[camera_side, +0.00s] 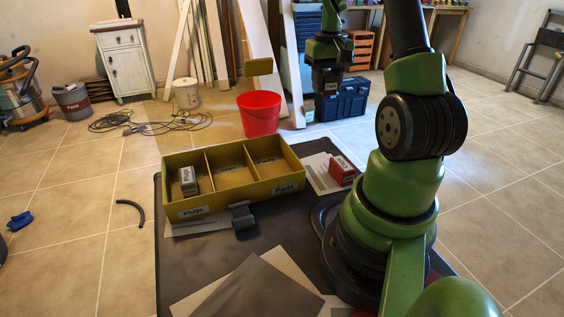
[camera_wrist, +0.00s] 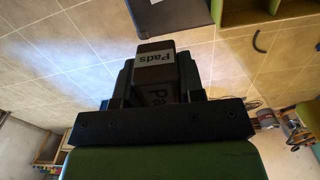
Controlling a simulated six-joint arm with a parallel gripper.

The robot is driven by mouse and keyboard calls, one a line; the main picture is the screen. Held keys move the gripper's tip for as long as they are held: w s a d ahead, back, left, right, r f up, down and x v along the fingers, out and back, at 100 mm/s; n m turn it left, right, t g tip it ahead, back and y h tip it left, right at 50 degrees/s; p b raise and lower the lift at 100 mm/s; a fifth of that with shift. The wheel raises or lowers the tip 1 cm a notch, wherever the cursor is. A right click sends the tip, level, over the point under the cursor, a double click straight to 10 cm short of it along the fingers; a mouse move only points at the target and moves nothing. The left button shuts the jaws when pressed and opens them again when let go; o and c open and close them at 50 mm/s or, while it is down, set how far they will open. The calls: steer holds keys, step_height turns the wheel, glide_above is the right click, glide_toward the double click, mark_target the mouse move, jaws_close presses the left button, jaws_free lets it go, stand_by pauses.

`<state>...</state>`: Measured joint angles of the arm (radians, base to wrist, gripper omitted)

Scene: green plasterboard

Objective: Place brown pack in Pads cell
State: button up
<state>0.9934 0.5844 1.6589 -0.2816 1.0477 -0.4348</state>
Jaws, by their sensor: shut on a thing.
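The brown pack (camera_wrist: 155,68) with a white "Pads" label is gripped between the dark jaws of my gripper (camera_wrist: 157,85) in the wrist view. In the side view my gripper (camera_side: 328,82) hangs high at the back right, apart from the yellow box (camera_side: 245,196), with the pack's pale label small and dim. The box has three cells in a row. The Pads cell (camera_side: 268,172) on the right looks empty. A grey "Plugs" pack (camera_side: 188,181) stands in the left cell.
A red pack (camera_side: 342,171) stands on paper right of the box. A dark grey object (camera_side: 243,220) lies against the box front. Papers (camera_side: 250,290) cover the mat's front. A red bucket (camera_side: 259,112) and a blue toolbox (camera_side: 343,99) stand on the floor behind.

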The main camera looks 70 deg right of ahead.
steer(key=r, duration=1.1)
steer(key=shift+w+a+r, duration=0.15)
steer(key=shift+a+r, duration=0.05)
glide_above(273, 173)
steer(key=shift+n, duration=0.3)
step_height(273, 173, down, 28)
steer(key=shift+a+f, duration=0.1)
steer(key=shift+f, duration=0.05)
steer(key=shift+f, duration=0.15)
steer(key=o, duration=0.9)
